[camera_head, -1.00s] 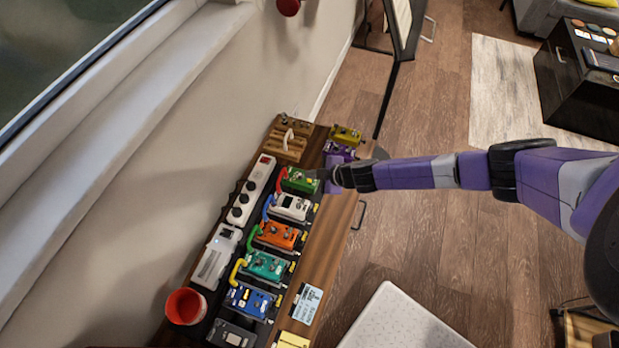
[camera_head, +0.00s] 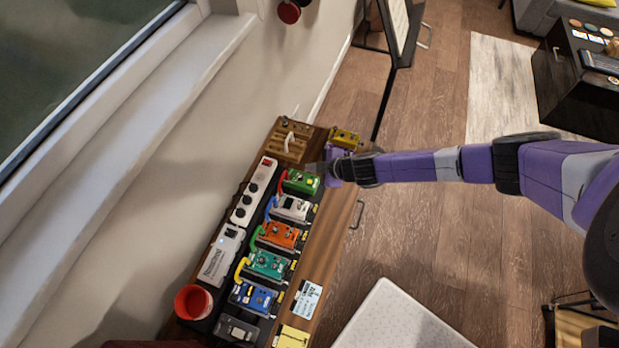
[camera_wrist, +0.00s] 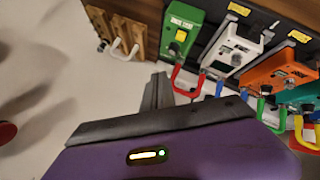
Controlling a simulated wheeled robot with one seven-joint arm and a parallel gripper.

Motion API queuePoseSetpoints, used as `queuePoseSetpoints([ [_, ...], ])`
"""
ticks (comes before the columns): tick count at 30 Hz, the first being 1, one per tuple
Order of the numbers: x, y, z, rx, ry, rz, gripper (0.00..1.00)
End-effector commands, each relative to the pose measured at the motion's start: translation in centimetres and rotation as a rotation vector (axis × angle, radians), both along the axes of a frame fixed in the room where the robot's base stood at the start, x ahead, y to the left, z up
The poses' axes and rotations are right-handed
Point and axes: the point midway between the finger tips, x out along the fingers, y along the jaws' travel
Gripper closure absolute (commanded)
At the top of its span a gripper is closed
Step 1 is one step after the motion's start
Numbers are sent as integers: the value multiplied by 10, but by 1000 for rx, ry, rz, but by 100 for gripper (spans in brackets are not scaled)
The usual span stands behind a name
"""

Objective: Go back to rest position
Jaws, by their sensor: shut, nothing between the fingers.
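My purple arm reaches in from the right in the head view. My gripper (camera_head: 318,168) is shut and empty, close to the green pedal (camera_head: 300,182) at the far end of the pedal row. In the wrist view the shut fingers of my gripper (camera_wrist: 158,88) point at the area beside the green pedal (camera_wrist: 182,30) and the red patch cable (camera_wrist: 186,82). Whether the fingertips touch anything I cannot tell.
White (camera_head: 292,208), orange (camera_head: 280,235), teal (camera_head: 268,264) and blue (camera_head: 252,297) pedals line the wooden bench (camera_head: 322,258) below the gripper. A power strip (camera_head: 253,193) and red cup (camera_head: 193,302) are on the left.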

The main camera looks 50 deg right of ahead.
Motion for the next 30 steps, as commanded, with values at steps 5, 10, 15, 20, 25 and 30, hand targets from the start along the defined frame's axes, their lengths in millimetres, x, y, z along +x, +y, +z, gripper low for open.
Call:
queuePoseSetpoints([
  [5, 0, 0, 3, 0, 0, 0, 100],
  [10, 0, 0, 2, 0, 0, 0, 100],
  [15, 0, 0, 2, 0, 0, 0, 100],
  [20, 1, 2, 3, -6, -4, 19, 100],
  [25, 6, 43, 15, 26, -39, 114, 100],
  [30, -10, 99, 33, 80, -71, 244, 100],
])
